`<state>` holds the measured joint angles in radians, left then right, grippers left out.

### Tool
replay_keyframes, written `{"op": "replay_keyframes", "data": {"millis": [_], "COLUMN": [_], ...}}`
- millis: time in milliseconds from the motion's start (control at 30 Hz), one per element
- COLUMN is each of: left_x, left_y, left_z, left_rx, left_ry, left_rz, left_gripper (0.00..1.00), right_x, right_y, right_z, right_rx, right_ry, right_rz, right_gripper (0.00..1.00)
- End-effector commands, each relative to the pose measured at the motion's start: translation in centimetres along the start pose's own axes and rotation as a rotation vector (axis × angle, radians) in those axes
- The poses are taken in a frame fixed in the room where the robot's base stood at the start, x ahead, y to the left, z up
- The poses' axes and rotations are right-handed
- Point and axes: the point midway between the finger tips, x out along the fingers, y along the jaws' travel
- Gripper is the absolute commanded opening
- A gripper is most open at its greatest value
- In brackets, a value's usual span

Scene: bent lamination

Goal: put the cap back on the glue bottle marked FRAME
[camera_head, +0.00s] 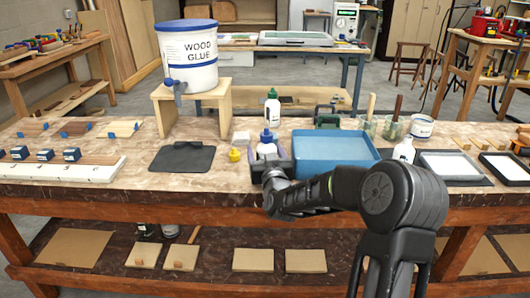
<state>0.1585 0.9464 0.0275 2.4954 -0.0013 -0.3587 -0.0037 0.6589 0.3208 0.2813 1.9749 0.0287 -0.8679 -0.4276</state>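A small yellow cap-like piece (234,154) stands on the bench beside a black mat. A white bottle with a blue top (267,137) stands right of it, its lower part hidden by my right gripper. Behind it is a white bottle with a green top (272,108). Another white bottle (403,151) stands right of the blue tray. I cannot read FRAME on any bottle. My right gripper (265,167) reaches in from the right, in front of the blue-topped bottle; its fingers are not clear, and I cannot tell whether it touches the bottle. My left gripper is not in view.
A blue tray (332,164) sits right of my gripper. A black mat (184,159) lies left. A wood glue bucket (188,62) stands on a wooden stand (163,108). Glass jars and framed panels crowd the right.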

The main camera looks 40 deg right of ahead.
Motion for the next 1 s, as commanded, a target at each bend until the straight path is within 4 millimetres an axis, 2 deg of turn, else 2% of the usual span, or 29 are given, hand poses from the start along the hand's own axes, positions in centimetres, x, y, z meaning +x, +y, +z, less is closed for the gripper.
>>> {"op": "replay_keyframes", "data": {"millis": [400,467,667,1000], "left_x": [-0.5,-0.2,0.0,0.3], "left_y": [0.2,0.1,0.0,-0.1], "left_z": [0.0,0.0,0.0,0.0], "left_rx": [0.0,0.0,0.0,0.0], "left_ry": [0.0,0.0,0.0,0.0], "left_rz": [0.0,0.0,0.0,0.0], "left_gripper": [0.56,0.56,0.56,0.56], "right_x": [0.0,-0.5,-3.5,-10.1], "right_y": [0.0,0.0,0.0,0.0], "right_z": [-0.5,-0.2,-0.2,-0.3], "right_rx": [0.0,-0.001,-0.001,-0.002], "right_ry": [0.0,0.0,0.0,0.0], "right_rz": [0.001,0.0,0.0,0.0], "right_gripper": [0.75,0.75,0.75,0.75]}}
